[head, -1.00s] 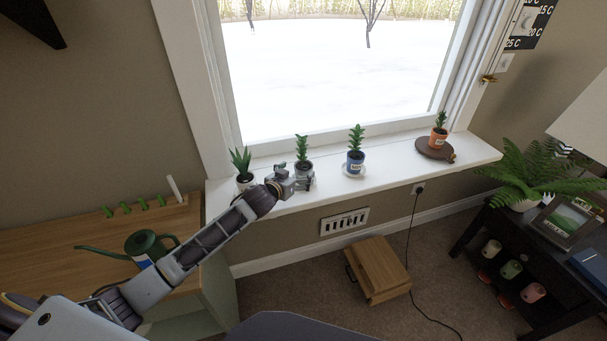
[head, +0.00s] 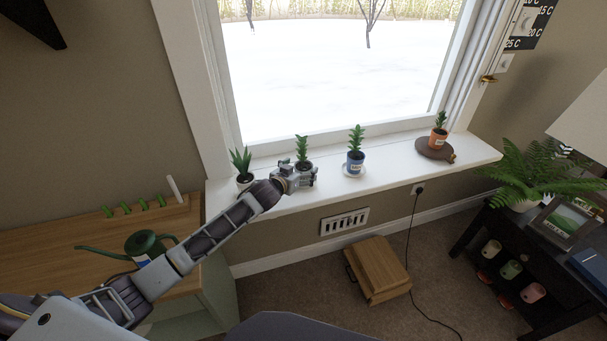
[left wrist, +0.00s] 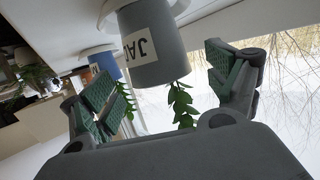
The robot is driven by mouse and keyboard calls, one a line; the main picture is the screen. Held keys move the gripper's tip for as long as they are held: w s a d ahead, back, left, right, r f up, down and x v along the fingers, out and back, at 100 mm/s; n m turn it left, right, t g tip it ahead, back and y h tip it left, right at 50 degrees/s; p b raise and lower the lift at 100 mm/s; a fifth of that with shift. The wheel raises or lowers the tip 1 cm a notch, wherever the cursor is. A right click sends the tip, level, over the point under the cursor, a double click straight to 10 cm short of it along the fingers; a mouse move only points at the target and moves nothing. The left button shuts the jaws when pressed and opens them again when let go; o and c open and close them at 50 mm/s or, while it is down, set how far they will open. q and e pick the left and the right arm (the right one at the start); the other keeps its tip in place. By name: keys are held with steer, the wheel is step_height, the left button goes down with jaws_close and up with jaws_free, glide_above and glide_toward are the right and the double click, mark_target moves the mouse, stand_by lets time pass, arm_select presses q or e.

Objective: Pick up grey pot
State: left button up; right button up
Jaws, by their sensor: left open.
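The grey pot (head: 305,167) holds a green plant and stands on the white windowsill, second from the left. My left gripper (head: 306,177) is at this pot and partly covers it in the head view. In the left wrist view the grey pot (left wrist: 154,45) appears upside down, with a white label, between the open fingers of my left gripper (left wrist: 168,82). I see a gap between the pot and the fingers there, so it is not clamped. My right gripper is not in view.
On the windowsill (head: 395,167), a white pot (head: 244,181) stands left of the grey pot. A green watering can (head: 142,245) is on the wooden cabinet.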

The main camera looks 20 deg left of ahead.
arm_select(q)
steer(key=shift+w+d, duration=0.15)
steer(key=shift+w, duration=0.5)
steer(key=shift+w+d+f, duration=0.15)
steer(key=shift+w+f, duration=0.15)
steer(key=shift+w, duration=0.35)
steer(key=c, duration=1.4)
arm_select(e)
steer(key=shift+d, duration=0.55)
